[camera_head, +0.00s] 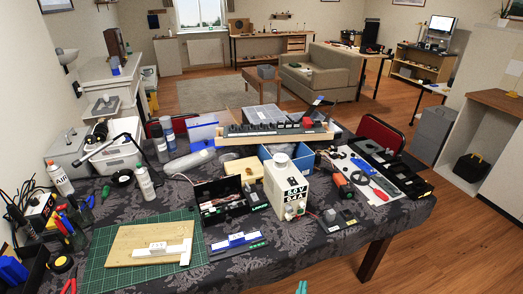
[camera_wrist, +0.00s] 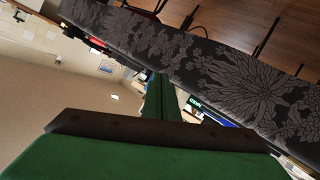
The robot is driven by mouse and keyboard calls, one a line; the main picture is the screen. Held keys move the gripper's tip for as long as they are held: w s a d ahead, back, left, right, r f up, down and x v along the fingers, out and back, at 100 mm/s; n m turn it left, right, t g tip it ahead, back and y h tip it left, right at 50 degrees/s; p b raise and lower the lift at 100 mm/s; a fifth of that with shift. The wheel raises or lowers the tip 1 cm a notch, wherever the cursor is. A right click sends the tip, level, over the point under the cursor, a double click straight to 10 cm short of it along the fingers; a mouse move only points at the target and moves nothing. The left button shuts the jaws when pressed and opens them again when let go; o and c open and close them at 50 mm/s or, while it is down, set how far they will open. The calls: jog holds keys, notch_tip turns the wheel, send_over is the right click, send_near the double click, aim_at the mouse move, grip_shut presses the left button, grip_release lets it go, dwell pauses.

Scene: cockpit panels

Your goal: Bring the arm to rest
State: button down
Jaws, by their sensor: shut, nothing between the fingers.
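My gripper (camera_wrist: 160,92) shows in the wrist view as a dark green body with narrow fingers closed together and nothing between them. The table (camera_wrist: 225,70) with its dark floral cloth appears tilted beyond the fingers; I see no contact with it. In the head view, a small teal tip (camera_head: 302,287), probably my gripper's fingers, shows at the bottom edge, in front of the table (camera_head: 325,243) and over the wooden floor. The rest of my arm is out of the head view.
The table is crowded: a green cutting mat (camera_head: 100,262) with a wooden board, a white power supply box (camera_head: 288,187), bottles and tools. A dark table leg (camera_head: 374,260) stands at the front right. Open wooden floor (camera_head: 450,250) lies to the right.

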jog(key=s+a+y, duration=0.1)
jog(key=s+a, duration=0.4)
jog(key=s, duration=0.5)
jog(key=s+a+y, duration=0.2)
jog(key=s+a, duration=0.3)
jog(key=s, duration=0.5)
jog(key=s+a+r, duration=0.2)
jog(key=s+r, duration=0.3)
jog(key=s, duration=0.2)
jog(key=s+a+r+m+t+y, duration=0.1)
jog(key=s+r, duration=0.4)
jog(key=s, duration=0.2)
jog(key=shift+s+a+r+t+y, duration=0.3)
jog(key=shift+s+a, duration=0.05)
jog(key=shift+s, duration=0.05)
jog(key=shift+w, duration=0.1)
